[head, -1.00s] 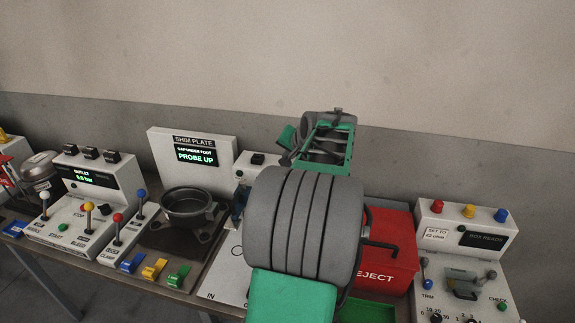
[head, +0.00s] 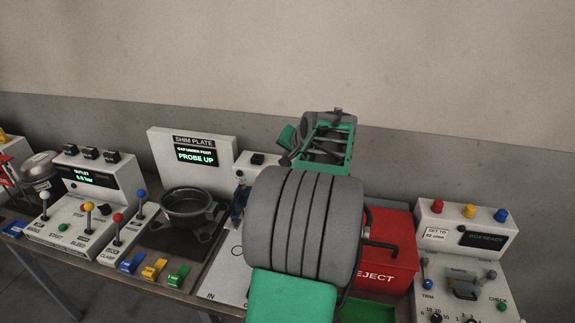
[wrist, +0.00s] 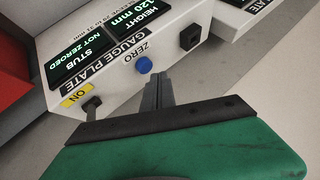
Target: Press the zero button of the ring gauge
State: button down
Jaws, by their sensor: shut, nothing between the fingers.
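In the wrist view a white box lettered GAUGE PLATE (wrist: 115,75) shows upside down. Its round blue button (wrist: 144,65) stands beside the word ZERO. Its dark displays (wrist: 82,55) read HEIGHT 120 mm and STUB NOT ZEROED. My gripper (wrist: 158,78) is shut and empty, its narrow fingertips close to the blue button, just below and right of it in the picture. I cannot tell whether they touch. In the head view my arm hides the fingertips and the blue button.
A yellow ON label (wrist: 77,96) and a dark switch (wrist: 93,104) lie left of my fingers; a black square knob (wrist: 190,37) is at right. In the head view a red REJECT bin (head: 390,250) stands right of my arm and the SHIM PLATE panel (head: 222,178) left.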

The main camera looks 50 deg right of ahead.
jog(key=shift+f+b, duration=0.35)
jog(key=shift+f, duration=0.05)
